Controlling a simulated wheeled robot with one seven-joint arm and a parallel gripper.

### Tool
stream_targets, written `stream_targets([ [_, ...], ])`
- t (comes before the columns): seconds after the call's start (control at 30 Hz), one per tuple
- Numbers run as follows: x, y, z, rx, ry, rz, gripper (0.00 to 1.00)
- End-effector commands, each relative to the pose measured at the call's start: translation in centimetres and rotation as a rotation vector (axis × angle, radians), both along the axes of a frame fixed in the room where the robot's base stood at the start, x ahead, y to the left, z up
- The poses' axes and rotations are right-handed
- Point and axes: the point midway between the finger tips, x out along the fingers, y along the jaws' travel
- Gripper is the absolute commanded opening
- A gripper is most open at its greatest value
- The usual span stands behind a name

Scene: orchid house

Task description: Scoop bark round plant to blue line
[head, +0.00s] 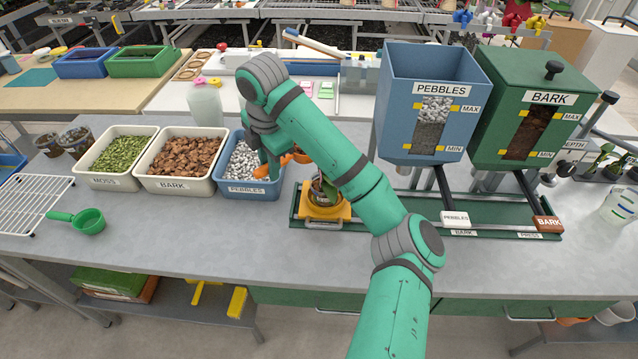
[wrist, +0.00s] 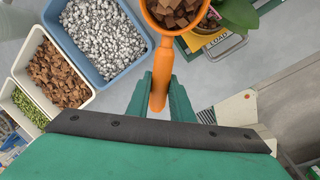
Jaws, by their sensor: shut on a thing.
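My gripper (wrist: 161,92) is shut on the handle of an orange scoop (wrist: 160,70). The scoop's bowl holds brown bark chunks (wrist: 178,10) in the wrist view. In the head view the scoop (head: 259,172) shows partly behind my arm, above the pebble tub's right side and left of the plant. The potted plant (head: 323,188) stands in a yellow holder (head: 340,211), partly hidden by my arm. In the wrist view its green leaves (wrist: 238,14) are just right of the scoop bowl. I cannot make out the blue line.
A bark tub (head: 172,184), a moss tub (head: 103,182) and a blue pebble tub (head: 246,190) stand in a row at left. A green scoop (head: 88,220) lies in front. Pebble (head: 425,75) and bark (head: 535,85) hoppers stand at right.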

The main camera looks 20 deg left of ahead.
Motion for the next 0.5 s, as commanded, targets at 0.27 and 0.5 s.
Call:
stream_targets([
  [0.27,0.0,0.0,0.0,0.0,0.0,0.0,0.0],
  [0.5,-1.4,-2.2,-0.6,-0.034,0.003,0.16,0.0],
])
